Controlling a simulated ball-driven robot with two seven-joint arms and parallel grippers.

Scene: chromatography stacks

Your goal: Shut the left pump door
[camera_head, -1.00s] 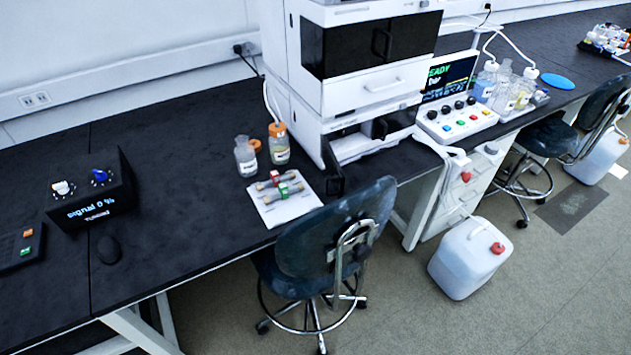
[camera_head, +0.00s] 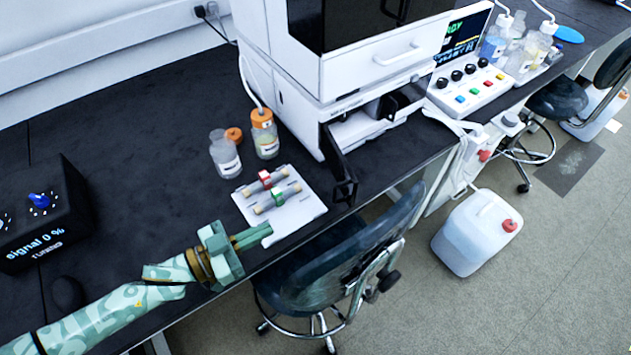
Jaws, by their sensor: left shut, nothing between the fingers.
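The chromatography stack (camera_head: 290,105) stands on the black bench. Its bottom pump module has a dark door (camera_head: 340,165) on the left, swung open and jutting out toward the bench's front edge, with a black handle near its end. The bay behind the door shows pale inside. A second dark panel (camera_head: 403,103) shows at the right of the same module; I cannot tell how far it stands open. My left gripper (camera_head: 268,231) is shut and empty, at the front edge of the white tray, to the left of the open door and apart from it. My right gripper is out of view.
The white tray (camera_head: 305,212) holds two small columns. Two bottles (camera_head: 225,160) stand behind it. A chair (camera_head: 340,265) stands close below the bench edge near the door. A control box (camera_head: 470,88) is right of the stack. A white canister (camera_head: 470,240) is on the floor.

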